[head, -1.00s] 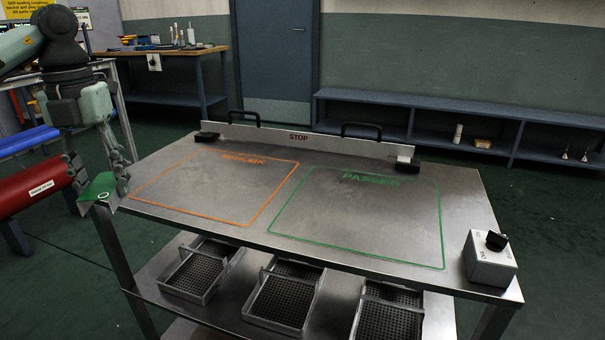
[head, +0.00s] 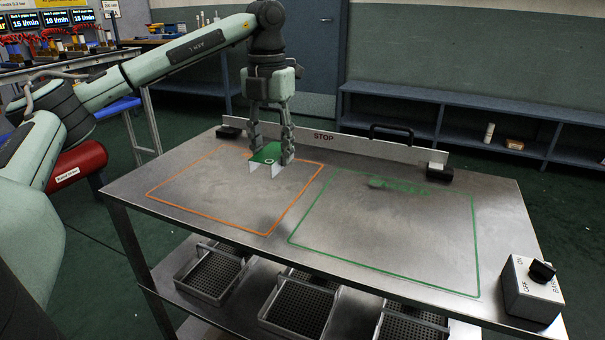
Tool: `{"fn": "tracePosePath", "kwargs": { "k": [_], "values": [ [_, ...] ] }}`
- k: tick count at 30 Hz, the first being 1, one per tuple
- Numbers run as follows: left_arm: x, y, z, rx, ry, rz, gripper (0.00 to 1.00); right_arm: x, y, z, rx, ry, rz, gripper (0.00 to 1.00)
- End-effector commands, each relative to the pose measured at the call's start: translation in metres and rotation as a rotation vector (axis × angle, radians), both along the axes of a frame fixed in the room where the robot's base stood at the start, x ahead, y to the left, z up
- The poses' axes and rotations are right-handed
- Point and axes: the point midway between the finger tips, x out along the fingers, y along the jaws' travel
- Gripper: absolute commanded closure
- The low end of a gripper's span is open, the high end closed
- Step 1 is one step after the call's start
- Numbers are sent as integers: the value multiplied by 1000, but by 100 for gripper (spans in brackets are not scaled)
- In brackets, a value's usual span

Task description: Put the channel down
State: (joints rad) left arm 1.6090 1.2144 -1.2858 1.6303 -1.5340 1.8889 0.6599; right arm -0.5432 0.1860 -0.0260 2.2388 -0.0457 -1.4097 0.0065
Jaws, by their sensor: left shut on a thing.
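The channel (head: 267,154) is a short piece with a green top and pale side walls. My left gripper (head: 270,150) points down and is shut on it, one finger at each side. The channel is at the back right part of the orange-outlined area (head: 208,214) on the steel table (head: 330,264). I cannot tell whether its lower edges touch the table top. The label of the orange area is hidden behind the gripper and channel. My right gripper is not in view.
A STOP rail (head: 345,143) with a black handle (head: 391,131) runs along the table's back edge. The green-outlined area (head: 390,230) is empty. A switch box (head: 532,290) stands at the front right corner. Mesh trays (head: 212,275) sit on the lower shelf.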

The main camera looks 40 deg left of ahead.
Motion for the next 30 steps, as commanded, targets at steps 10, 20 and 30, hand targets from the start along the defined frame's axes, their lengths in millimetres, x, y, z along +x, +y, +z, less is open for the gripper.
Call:
{"fn": "tracePosePath", "kwargs": {
  "k": [10,20,30],
  "values": [
    [52,-18,-32,0,-2,1,96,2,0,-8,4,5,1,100],
    [52,-18,-70,0,-1,2,96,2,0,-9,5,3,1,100],
    [52,-18,-75,0,-1,2,96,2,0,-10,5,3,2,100]
  ]
}}
